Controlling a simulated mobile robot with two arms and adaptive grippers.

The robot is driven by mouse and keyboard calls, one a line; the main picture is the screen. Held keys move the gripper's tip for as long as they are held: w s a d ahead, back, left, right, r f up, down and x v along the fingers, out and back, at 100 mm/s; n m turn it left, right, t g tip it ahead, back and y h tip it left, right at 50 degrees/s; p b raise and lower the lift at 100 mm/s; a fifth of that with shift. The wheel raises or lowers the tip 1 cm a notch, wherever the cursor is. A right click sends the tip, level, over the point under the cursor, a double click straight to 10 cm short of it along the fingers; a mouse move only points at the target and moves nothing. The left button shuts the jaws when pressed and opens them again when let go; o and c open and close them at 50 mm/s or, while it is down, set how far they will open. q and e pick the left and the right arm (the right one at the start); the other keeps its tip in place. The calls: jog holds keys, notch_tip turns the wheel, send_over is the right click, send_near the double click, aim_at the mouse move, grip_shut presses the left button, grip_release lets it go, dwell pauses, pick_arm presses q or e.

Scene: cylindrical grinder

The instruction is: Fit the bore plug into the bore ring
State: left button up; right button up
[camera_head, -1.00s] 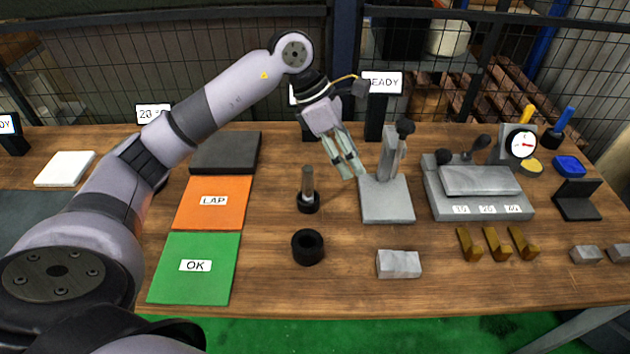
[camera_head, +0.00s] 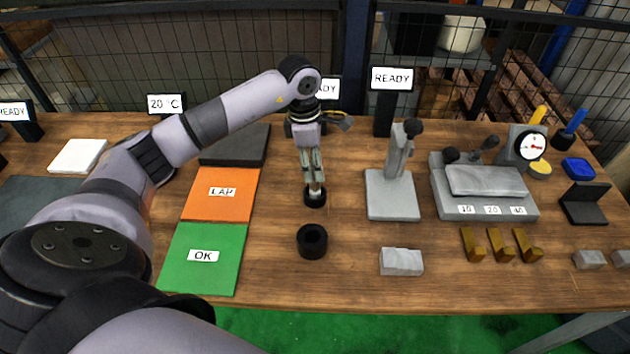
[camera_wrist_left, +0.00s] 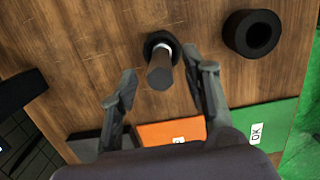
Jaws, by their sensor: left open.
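The bore plug stands upright on the bench, with a brown handle and a black round base (camera_head: 315,199); my gripper hides most of its handle in the head view. In the left wrist view the plug's handle (camera_wrist_left: 160,72) points up toward the camera. My left gripper (camera_head: 315,184) points down over the plug. Its open fingers (camera_wrist_left: 161,68) lie on either side of the handle, with gaps visible. The bore ring, a thick black ring (camera_head: 312,241), lies flat in front of the plug and also shows in the left wrist view (camera_wrist_left: 237,34). My right gripper is out of view.
An orange LAP mat (camera_head: 222,208) and a green OK mat (camera_head: 190,270) lie left of the plug. A grey stand (camera_head: 392,204) stands to its right, with a grey block (camera_head: 401,262) in front. Bare wood surrounds the ring.

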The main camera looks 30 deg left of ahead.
aim_at(319, 190)
pick_arm(q)
jog(key=f, duration=0.1)
jog(key=f+p, duration=0.1)
jog(key=f, duration=0.1)
jog(key=f+p, duration=0.1)
jog(key=shift+w+d+f, duration=0.1)
jog(key=shift+d+f, duration=0.2)
jog(key=shift+f, duration=0.45)
jog(key=shift+c, duration=0.2)
grip_shut()
jog(key=shift+w+r, duration=0.1)
